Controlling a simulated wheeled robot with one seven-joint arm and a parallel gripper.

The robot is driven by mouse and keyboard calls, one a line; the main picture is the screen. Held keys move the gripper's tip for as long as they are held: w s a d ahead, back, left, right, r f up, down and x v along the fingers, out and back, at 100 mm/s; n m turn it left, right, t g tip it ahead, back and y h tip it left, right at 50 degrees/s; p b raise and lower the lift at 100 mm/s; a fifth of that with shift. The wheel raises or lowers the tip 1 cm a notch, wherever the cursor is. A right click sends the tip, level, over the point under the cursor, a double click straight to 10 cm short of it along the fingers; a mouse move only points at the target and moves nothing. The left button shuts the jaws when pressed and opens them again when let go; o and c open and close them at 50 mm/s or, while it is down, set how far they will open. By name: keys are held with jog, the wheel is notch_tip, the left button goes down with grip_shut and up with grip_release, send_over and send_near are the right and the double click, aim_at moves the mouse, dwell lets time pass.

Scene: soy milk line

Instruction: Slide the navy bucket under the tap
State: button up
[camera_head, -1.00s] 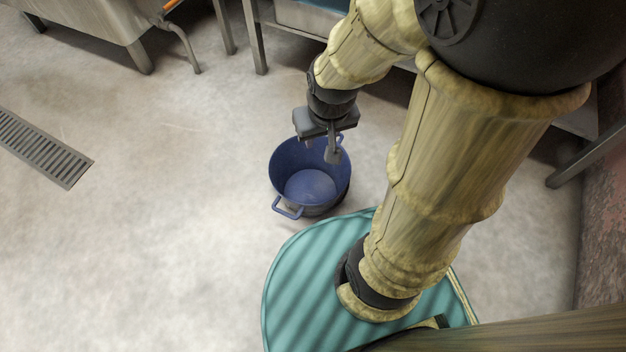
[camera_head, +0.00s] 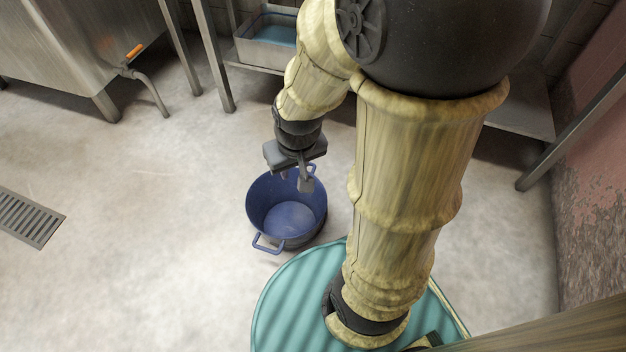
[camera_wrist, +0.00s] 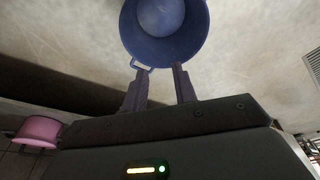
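The navy bucket (camera_head: 265,205) stands upright on the floor, open at the top and empty, with a loop handle on its near-left side and another at its far rim. My gripper (camera_head: 296,182) points down at the far rim, fingers apart. In the wrist view the navy bucket (camera_wrist: 190,45) is at the top. There my gripper (camera_wrist: 160,72) is open, with the far handle by the left fingertip; I cannot tell whether they touch. The tap (camera_head: 135,50), with an orange lever and a bent grey pipe, is on the steel tank at upper left.
The steel tank (camera_head: 60,50) stands on legs at upper left. A steel table (camera_head: 207,60) with a blue-lined tray (camera_head: 268,42) is behind my arm. A floor drain (camera_head: 28,218) lies at left. Floor between bucket and tank is clear. A pink container (camera_wrist: 38,130) shows in the wrist view.

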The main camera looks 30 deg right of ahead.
jog(key=p, duration=0.1)
jog(key=g+p, duration=0.1)
jog(key=p, duration=0.7)
send_over(320, 202)
jog(key=w+a, duration=0.2)
notch_tip(320, 202, down, 2)
jog(key=s+d+f+m+g+y+p, duration=0.1)
jog(key=d+f+y+p, duration=0.1)
jog(key=d+f+p, duration=0.3)
jog(key=f+p, duration=0.1)
jog(key=p, duration=0.2)
jog(key=shift+s+f+m+p, duration=0.25)
jog(key=shift+s+m+p, duration=0.15)
jog(key=shift+f, duration=0.1)
jog(key=a+f+b, duration=0.1)
jog(key=f+b, duration=0.2)
jog(key=f, duration=0.2)
jog(key=a+f+b, duration=0.1)
jog(key=f+b, duration=0.2)
jog(key=f, duration=0.3)
jog(key=f+b, duration=0.4)
jog(key=f, duration=0.2)
jog(key=shift+w+a, duration=0.2)
jog(key=shift+a, duration=0.2)
